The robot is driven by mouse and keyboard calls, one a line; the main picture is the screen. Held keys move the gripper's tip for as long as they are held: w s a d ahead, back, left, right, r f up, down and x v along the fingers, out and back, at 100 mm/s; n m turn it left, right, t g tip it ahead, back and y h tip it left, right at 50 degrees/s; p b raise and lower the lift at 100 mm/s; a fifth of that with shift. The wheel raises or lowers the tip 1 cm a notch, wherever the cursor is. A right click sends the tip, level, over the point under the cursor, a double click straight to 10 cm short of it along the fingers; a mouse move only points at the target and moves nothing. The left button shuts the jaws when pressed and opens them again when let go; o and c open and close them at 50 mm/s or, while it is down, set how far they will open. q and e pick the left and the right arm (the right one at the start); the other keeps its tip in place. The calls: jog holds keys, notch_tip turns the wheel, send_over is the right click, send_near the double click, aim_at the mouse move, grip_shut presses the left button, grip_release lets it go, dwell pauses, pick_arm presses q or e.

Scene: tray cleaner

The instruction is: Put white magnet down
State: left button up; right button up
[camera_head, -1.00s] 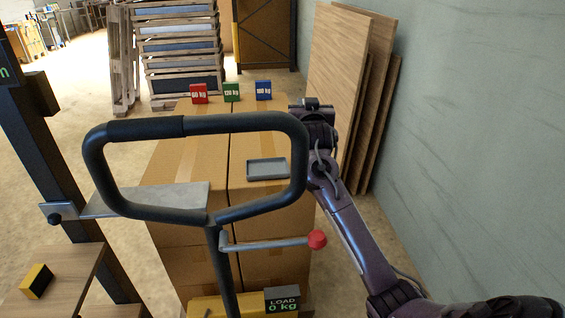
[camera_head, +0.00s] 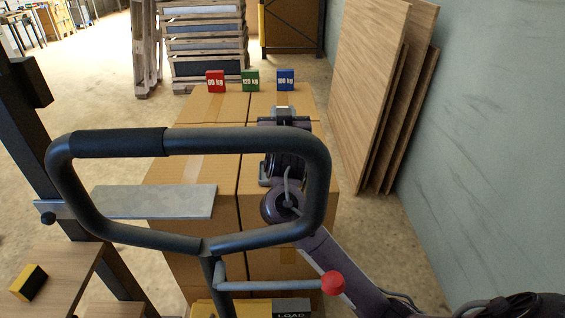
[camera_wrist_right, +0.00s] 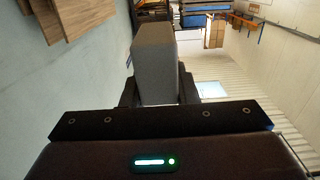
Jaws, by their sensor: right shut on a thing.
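My right gripper (camera_head: 284,119) is over the cardboard boxes, seen through and behind the black handle loop in the head view. In the right wrist view it is shut on a pale grey block (camera_wrist_right: 155,55), which I take to be the white magnet. The block sticks out beyond the dark fingers and shows nothing touching its visible end. In the head view the block is hard to tell from the gripper. My left gripper is not in view.
Red (camera_head: 215,81), green (camera_head: 250,80) and blue (camera_head: 285,79) weight blocks stand on the far boxes (camera_head: 208,108). The handle loop (camera_head: 190,141) and red-knobbed lever (camera_head: 332,283) are in front. Wood panels lean right.

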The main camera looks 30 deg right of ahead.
notch_tip(320, 180, down, 9)
jog(key=shift+f, duration=0.2)
notch_tip(320, 180, down, 3)
jog(key=shift+f, duration=0.55)
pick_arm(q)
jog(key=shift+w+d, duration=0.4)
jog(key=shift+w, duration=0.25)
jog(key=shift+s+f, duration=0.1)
pick_arm(e)
jog(key=shift+f, duration=0.1)
jog(key=o, duration=1)
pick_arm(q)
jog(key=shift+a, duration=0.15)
